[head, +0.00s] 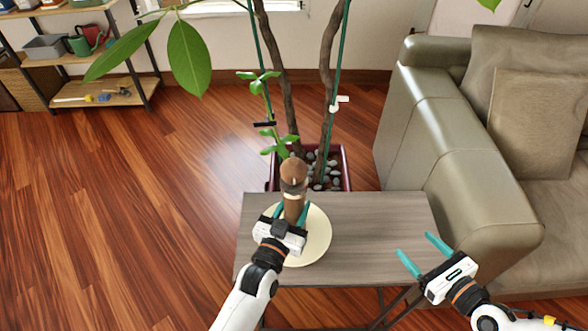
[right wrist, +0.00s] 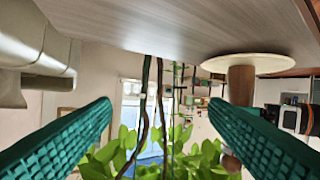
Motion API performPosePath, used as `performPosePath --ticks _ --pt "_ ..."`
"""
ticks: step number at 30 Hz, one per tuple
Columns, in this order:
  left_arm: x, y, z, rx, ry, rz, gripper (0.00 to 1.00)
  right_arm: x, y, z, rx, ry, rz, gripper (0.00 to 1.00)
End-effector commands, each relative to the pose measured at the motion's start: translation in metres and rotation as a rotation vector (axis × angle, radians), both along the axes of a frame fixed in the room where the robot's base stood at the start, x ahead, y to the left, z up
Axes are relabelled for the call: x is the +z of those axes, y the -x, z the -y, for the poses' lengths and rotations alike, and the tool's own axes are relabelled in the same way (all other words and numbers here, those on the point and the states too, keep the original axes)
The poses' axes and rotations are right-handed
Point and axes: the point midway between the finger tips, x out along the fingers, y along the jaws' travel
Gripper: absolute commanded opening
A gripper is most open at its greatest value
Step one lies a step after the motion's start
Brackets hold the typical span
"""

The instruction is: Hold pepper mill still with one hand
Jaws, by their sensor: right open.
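The pepper mill (head: 293,176) is brown wood with a rounded top. It stands upright on a round cream plate (head: 318,238) on the grey side table (head: 385,222). My left gripper (head: 291,212) is shut on the mill's body, with a teal finger on each side; the gripper hides its base. My right gripper (head: 419,247) is open and empty at the table's right front edge, well apart from the mill. In the right wrist view, upside down, the mill (right wrist: 241,84) and plate (right wrist: 250,61) show beyond the right finger, which hides part of the mill.
A potted plant (head: 335,170) with tall stems stands right behind the table. A grey-green sofa (head: 440,150) is close on the right. A shelf (head: 110,95) stands at the back left. The table's right half is bare, and the wood floor on the left is clear.

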Motion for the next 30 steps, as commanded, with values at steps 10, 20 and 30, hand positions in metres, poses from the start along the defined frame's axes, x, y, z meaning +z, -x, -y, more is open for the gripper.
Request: performPosePath --ticks 10,20,30 --pt "-0.010 0.003 0.000 -0.003 -0.009 -0.021 0.11 0.112 -0.029 -0.160 0.252 -0.187 0.100 0.69" --pt "-0.010 0.003 0.000 -0.002 -0.009 -0.021 0.11 0.146 -0.028 -0.198 0.347 -0.225 0.147 0.69" --pt "-0.009 0.003 0.000 -0.002 -0.009 -0.021 0.11 0.146 -0.061 -0.231 0.345 -0.224 0.148 0.69"
